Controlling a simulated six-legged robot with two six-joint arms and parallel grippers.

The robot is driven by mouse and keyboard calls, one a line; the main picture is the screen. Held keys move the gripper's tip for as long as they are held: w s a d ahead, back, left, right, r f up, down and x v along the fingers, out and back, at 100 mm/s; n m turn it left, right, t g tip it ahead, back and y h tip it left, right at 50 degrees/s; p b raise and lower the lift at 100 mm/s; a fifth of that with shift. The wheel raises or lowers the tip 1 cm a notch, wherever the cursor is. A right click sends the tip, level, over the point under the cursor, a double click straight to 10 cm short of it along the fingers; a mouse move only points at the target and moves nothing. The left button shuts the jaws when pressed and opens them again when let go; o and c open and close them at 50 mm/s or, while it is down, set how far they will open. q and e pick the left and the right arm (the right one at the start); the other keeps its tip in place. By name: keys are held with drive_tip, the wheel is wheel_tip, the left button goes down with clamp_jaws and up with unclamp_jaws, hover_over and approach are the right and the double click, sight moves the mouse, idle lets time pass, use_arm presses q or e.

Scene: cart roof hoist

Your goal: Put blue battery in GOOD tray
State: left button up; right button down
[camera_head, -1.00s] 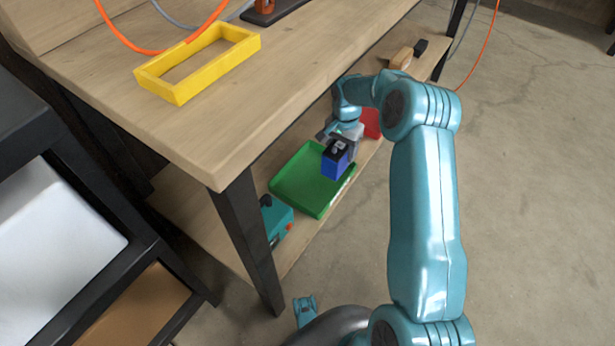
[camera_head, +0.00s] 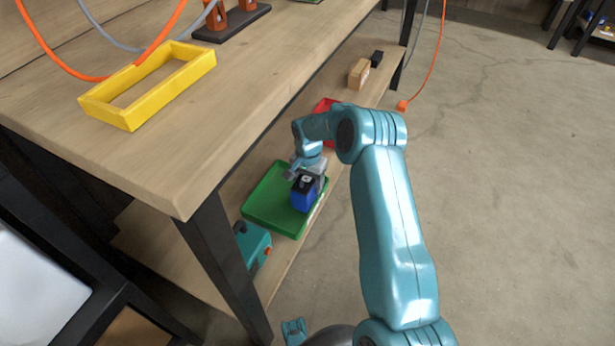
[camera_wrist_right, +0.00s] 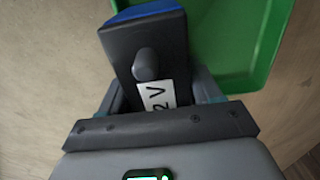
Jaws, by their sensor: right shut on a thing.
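The blue battery (camera_head: 303,198) has a black top; in the right wrist view its black end (camera_wrist_right: 150,60) shows a white label reading "2 V". My right gripper (camera_head: 307,174) is shut on the black end and holds the battery, blue part downward. The battery appears over the right part of the green tray (camera_head: 262,205) on the lower shelf; I cannot tell whether it touches the tray floor. The tray also shows in the right wrist view (camera_wrist_right: 235,40).
A red tray (camera_head: 325,107) sits behind my right arm on the shelf. A teal box (camera_head: 252,246) stands in front of the green tray, near the table leg (camera_head: 228,265). The tabletop (camera_head: 185,165) overhangs the shelf, with a yellow frame (camera_head: 128,118) on it.

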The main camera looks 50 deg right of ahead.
drive_tip(key=shift+w+f, duration=0.1)
drive_tip(key=shift+f, duration=0.8)
drive_tip(key=shift+r, duration=0.1)
drive_tip(key=shift+f+b, duration=0.2)
drive_tip(key=shift+b, duration=0.1)
drive_tip(key=shift+c, duration=1)
unclamp_jaws()
